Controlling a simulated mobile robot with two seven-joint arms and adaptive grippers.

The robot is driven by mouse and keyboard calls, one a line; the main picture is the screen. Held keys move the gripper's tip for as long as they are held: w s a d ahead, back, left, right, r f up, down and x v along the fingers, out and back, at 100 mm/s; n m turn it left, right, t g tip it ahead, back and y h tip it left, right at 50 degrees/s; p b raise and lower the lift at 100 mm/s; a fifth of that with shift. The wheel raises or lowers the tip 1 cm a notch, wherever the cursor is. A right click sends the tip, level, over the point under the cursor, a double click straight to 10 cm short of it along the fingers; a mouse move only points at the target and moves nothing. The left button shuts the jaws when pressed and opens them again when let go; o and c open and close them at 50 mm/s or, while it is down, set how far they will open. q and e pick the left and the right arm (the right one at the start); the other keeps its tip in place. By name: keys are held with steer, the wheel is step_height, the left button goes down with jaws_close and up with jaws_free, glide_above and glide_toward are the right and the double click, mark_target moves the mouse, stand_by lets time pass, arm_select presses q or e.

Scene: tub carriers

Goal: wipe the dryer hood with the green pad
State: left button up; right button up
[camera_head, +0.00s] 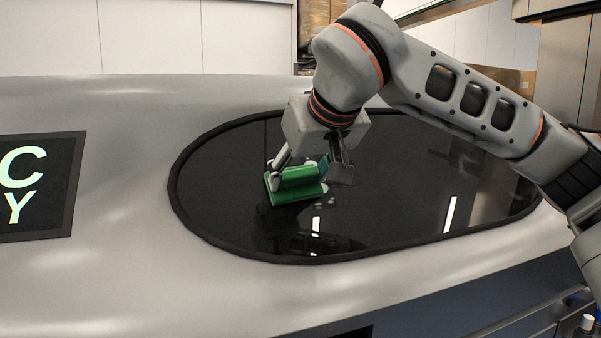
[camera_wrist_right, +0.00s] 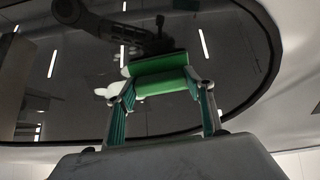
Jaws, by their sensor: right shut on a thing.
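The dryer hood (camera_head: 120,272) is a large, pale grey, smoothly curved body in the head view. A dark glossy oval window (camera_head: 400,205) with a black rim is set in it. My right gripper (camera_head: 312,178) is over the left part of this window, shut on the green pad (camera_head: 297,186). The pad has a raised grip and a flat base, and lies close against the glass; I cannot tell if it touches. In the right wrist view the pad (camera_wrist_right: 160,83) sits between the fingers of my right gripper (camera_wrist_right: 165,100), with the dark window behind. My left gripper is not in view.
A black panel (camera_head: 38,190) with pale green letters is at the left on the hood. White wall panels (camera_head: 190,38) and stacked cardboard boxes (camera_head: 313,28) stand behind. A dark lower front (camera_head: 470,300) runs below the hood at the right. The window's right part is clear below my arm.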

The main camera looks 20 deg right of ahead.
mark_target(318, 172)
steer(key=shift+d+r, duration=0.1)
steer(key=shift+d, duration=0.4)
steer(key=shift+d+p, duration=0.75)
steer(key=shift+d, duration=0.6)
steer(key=shift+d, duration=0.1)
